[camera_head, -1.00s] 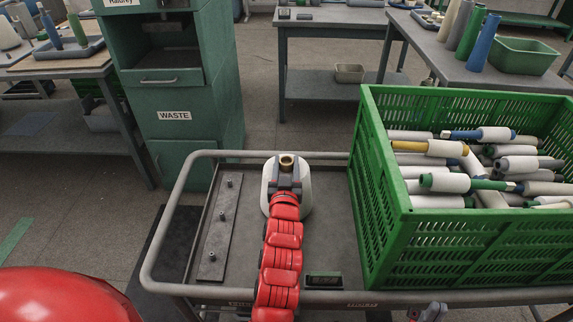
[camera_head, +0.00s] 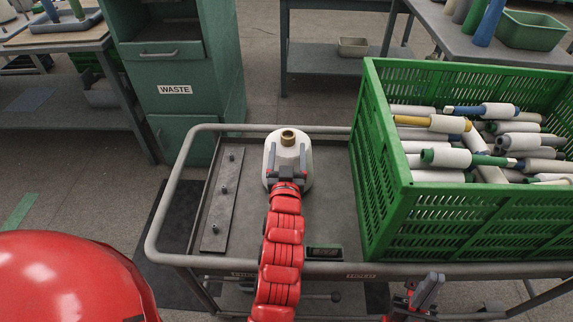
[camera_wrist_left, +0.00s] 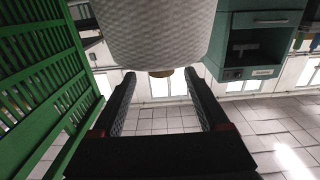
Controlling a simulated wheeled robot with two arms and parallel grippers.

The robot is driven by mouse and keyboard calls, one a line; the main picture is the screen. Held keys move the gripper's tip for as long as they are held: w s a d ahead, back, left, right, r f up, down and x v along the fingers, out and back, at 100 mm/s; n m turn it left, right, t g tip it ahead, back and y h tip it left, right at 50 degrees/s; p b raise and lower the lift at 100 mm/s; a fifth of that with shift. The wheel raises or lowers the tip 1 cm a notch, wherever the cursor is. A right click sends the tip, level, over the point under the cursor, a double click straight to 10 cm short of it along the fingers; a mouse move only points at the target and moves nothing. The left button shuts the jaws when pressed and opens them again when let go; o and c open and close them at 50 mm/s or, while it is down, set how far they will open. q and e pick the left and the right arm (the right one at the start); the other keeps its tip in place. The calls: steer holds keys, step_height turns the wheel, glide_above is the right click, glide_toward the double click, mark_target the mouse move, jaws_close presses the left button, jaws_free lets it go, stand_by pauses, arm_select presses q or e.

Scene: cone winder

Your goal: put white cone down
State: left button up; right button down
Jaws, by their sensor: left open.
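The white cone (camera_head: 289,147), with a brown tube end on top, appears to stand upright on the grey cart top (camera_head: 335,185), left of the green crate. My left gripper (camera_head: 287,162) is open on the near side of the cone, its fingers pointing at it. In the left wrist view the open fingers (camera_wrist_left: 160,100) have free space between them, and the textured white cone (camera_wrist_left: 155,30) is just beyond. The cone's base is partly hidden by my gripper. My right gripper (camera_head: 425,297) is low at the front edge of the cart; its jaw opening is unclear.
The green crate (camera_head: 470,225), full of yarn cones, fills the cart's right side. A dark plate with three pegs (camera_head: 224,200) lies on the left. A raised rail (camera_head: 165,215) edges the cart. A small dark display box (camera_head: 323,252) sits near the front.

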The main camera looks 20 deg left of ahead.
arm_select(q)
steer(key=v, duration=0.7)
steer(key=shift+a, duration=0.1)
